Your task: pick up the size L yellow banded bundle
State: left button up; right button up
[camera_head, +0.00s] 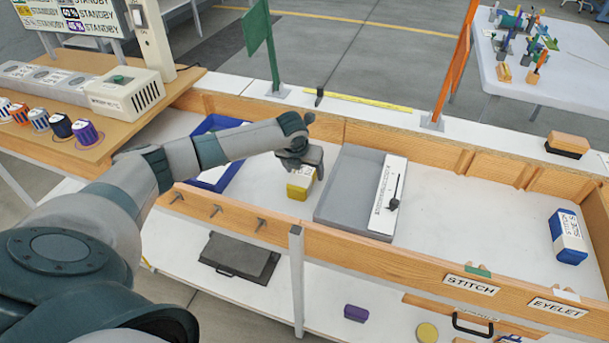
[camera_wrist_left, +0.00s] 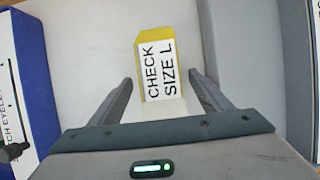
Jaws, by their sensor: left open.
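The yellow banded bundle (camera_head: 298,191) stands on the white floor of the wooden-walled bay, left of a grey tray. In the left wrist view the bundle (camera_wrist_left: 139,42) carries a white label reading "CHECK SIZE L". My left gripper (camera_head: 302,168) is directly above the bundle and hides part of its top. In the left wrist view my left gripper (camera_wrist_left: 162,88) is open, with one finger on each side of the label and a gap on both sides. Whether the fingertips reach down beside the bundle is hard to tell. My right gripper is not in view.
A blue tray (camera_head: 214,180) lies left of the bundle. The grey tray (camera_head: 345,190) with a white labelled strip stands close on its right. The wooden front wall (camera_head: 340,247) bears pegs.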

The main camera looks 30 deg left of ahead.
pick_arm(q)
jog(key=shift+w+f, duration=0.15)
jog(key=shift+f, duration=0.2)
jog(key=shift+c, duration=0.4)
jog(key=c, duration=1.3)
jog(key=shift+r, duration=0.1)
